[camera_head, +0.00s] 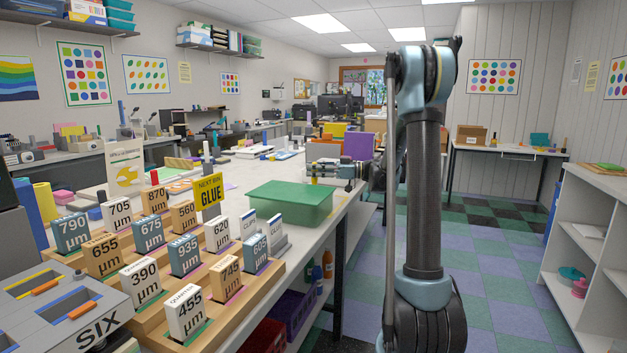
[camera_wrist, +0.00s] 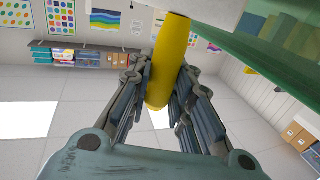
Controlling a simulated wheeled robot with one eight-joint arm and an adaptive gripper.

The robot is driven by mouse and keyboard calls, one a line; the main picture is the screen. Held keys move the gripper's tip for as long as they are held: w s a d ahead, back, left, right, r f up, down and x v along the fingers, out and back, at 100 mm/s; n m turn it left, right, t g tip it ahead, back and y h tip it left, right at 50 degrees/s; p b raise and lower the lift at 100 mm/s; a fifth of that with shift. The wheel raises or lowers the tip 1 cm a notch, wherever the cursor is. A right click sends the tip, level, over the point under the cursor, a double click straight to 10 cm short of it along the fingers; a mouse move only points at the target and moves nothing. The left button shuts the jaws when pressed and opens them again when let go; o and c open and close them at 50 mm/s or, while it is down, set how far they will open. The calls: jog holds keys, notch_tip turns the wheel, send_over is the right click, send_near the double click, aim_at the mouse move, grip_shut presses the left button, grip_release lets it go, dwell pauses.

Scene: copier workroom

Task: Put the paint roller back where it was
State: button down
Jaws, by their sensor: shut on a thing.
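My gripper (camera_wrist: 165,82) is shut on a yellow cylinder (camera_wrist: 172,50), which looks like part of the paint roller. The cylinder runs between the two fingers, and its upper end in the wrist view is hidden by a pale surface. The rest of the roller cannot be made out. In the head view my gripper (camera_head: 330,171) is by the right edge of the long white table, just beyond the green lidded box (camera_head: 290,203). The held thing is too small to tell there.
Wooden racks of numbered cards (camera_head: 228,300) and a yellow glue sign (camera_head: 209,191) crowd the near table. The white table (camera_head: 345,196) has small items farther back. Bins (camera_head: 290,312) stand underneath. The checkered floor (camera_head: 490,265) is clear, with white shelves (camera_head: 590,235) at right.

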notch_tip(320, 180, up, 8)
jog(key=shift+r, duration=0.2)
jog(key=shift+s, duration=0.1)
